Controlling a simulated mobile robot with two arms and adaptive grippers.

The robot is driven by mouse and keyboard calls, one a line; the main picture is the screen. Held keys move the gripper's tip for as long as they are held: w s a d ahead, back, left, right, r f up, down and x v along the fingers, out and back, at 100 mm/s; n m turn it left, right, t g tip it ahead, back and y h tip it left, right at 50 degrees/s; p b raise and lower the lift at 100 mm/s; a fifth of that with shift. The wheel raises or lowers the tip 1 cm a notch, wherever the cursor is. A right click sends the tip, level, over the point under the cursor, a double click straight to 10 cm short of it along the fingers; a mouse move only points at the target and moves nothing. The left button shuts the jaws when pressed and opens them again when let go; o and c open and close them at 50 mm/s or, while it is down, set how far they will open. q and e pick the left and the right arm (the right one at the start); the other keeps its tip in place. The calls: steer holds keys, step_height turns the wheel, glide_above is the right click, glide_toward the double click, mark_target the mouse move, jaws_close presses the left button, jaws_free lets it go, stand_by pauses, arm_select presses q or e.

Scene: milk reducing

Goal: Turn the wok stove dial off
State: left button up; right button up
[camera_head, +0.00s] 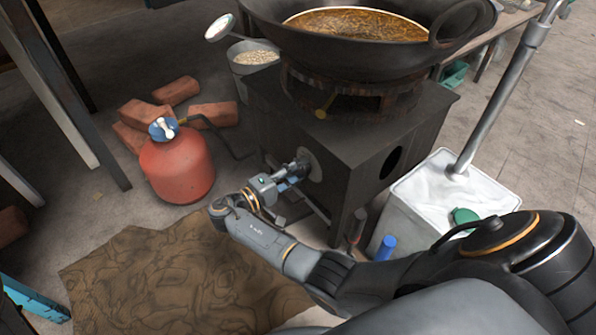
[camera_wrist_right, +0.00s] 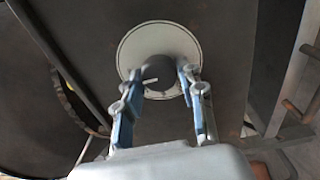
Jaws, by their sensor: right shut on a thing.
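The wok stove (camera_head: 330,150) is a dark metal box with a large black wok (camera_head: 365,55) of brown liquid on top. Its dial is a dark round knob (camera_wrist_right: 158,72) with a white pointer line, on a pale round plate (camera_wrist_right: 133,48) on the stove's side. The plate also shows in the head view (camera_head: 311,165). My right gripper (camera_wrist_right: 155,82) reaches the dial from the front, with its blue fingers either side of the knob, shut on it. The pointer line points left in the wrist view. In the head view the right gripper (camera_head: 297,172) hides the knob. My left gripper is not in view.
A red gas cylinder (camera_head: 178,168) stands left of the stove, near several loose bricks (camera_head: 176,91). A white bin (camera_head: 440,190) stands to the right. A brown cloth (camera_head: 170,280) lies on the floor in front. A bucket (camera_head: 253,58) stands behind.

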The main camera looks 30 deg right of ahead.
steer(key=shift+d, duration=0.15)
stand_by(0.3)
steer(key=o, duration=1.2)
steer(key=shift+c, duration=0.2)
steer(key=a, duration=0.7)
steer(key=shift+s+a, duration=0.25)
steer(key=shift+s, duration=0.05)
